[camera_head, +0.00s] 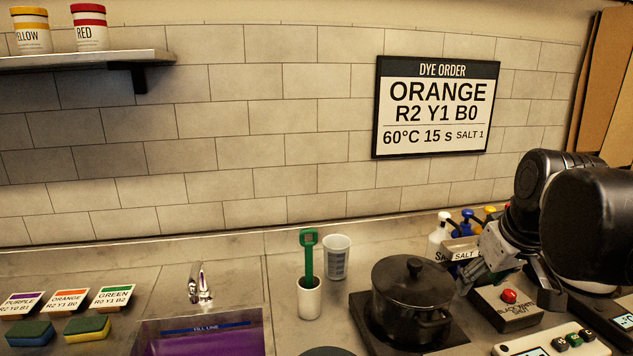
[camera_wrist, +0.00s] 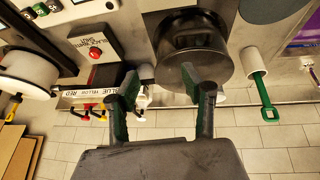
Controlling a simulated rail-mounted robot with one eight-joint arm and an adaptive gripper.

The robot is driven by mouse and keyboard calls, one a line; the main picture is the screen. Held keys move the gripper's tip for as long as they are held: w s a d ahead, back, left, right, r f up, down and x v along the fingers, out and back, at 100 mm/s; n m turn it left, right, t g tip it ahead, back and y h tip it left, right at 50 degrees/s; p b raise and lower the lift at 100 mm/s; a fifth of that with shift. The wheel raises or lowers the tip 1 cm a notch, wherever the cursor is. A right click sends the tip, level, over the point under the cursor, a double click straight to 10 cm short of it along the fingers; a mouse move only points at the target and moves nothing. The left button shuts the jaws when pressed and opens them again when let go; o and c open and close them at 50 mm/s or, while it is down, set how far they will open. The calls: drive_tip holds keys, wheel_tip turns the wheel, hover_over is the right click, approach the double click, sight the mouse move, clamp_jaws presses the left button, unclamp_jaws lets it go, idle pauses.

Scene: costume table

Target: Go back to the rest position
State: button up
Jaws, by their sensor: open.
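My gripper (camera_head: 490,272) is at the right in the head view, beside the black lidded pot (camera_head: 410,290) and above the box with the red button (camera_head: 508,300). In the wrist view my gripper (camera_wrist: 160,82) has its two green-lined fingers spread apart with nothing between them. The pot (camera_wrist: 192,50) shows beyond the right finger there; whether they touch I cannot tell. The red-button box (camera_wrist: 93,52) lies to the left. My arm hides part of the counter at the right.
A white cup with a green scoop (camera_head: 310,290) and a measuring cup (camera_head: 337,258) stand left of the pot. A sink of purple liquid (camera_head: 205,342) is further left. The wall carries a dye order sign (camera_head: 437,107).

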drive_tip(key=s+a+f+m+t, duration=0.2)
drive_tip(key=s+a+f, duration=0.6)
drive_tip(key=s, duration=0.2)
drive_tip(key=shift+f, duration=0.4)
idle(1.4)
